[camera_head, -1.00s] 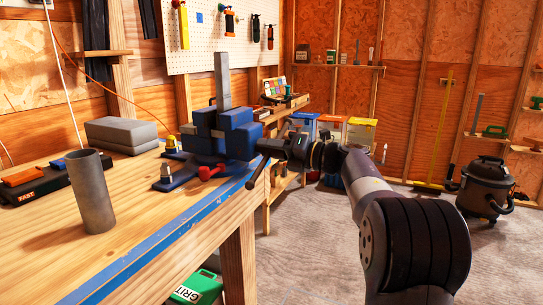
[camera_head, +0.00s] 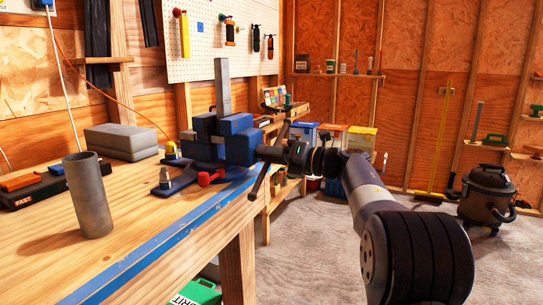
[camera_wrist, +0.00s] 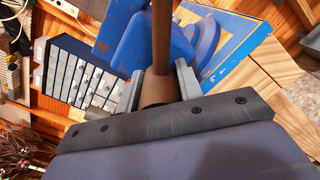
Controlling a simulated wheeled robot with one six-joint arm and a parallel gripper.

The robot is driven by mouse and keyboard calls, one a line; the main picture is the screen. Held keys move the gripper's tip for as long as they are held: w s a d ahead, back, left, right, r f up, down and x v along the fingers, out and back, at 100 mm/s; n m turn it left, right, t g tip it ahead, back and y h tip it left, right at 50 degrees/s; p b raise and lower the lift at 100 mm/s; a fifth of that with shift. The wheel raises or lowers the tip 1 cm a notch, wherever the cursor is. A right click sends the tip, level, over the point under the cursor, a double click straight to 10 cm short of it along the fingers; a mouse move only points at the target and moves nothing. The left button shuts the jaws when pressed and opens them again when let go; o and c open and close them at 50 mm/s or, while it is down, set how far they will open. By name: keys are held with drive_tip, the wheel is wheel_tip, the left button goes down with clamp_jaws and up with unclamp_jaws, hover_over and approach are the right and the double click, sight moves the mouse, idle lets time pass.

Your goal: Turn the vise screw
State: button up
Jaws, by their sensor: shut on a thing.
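The blue vise (camera_head: 238,142) is mounted at the far right end of the wooden bench, with an upright grey metal bar (camera_head: 223,86) in its jaws. The vise screw's dark handle bar (camera_head: 259,183) slants across the screw's outer end, its lower end past the bench edge. My gripper (camera_head: 270,153) reaches in from the right at the screw end. In the wrist view, my gripper's two fingers (camera_wrist: 158,88) are shut on the brown round screw head (camera_wrist: 158,91), one on each side. The bar (camera_wrist: 162,35) runs up between them. The vise body (camera_wrist: 135,45) shows behind.
A grey pipe (camera_head: 88,195) stands on the bench, left of a red-handled tool (camera_head: 210,177). Grey blocks (camera_head: 121,141) lie behind. Coloured bins (camera_head: 360,140) and a shop vacuum (camera_head: 487,195) stand beyond my arm. Open floor lies right of the bench.

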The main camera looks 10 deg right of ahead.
drive_tip(key=shift+a, duration=0.1)
idle(0.8)
drive_tip(key=o, duration=1)
drive_tip(key=p+v, duration=0.1)
drive_tip(key=v, duration=0.9)
drive_tip(key=shift+s+d, duration=0.15)
drive_tip(key=shift+d, duration=0.15)
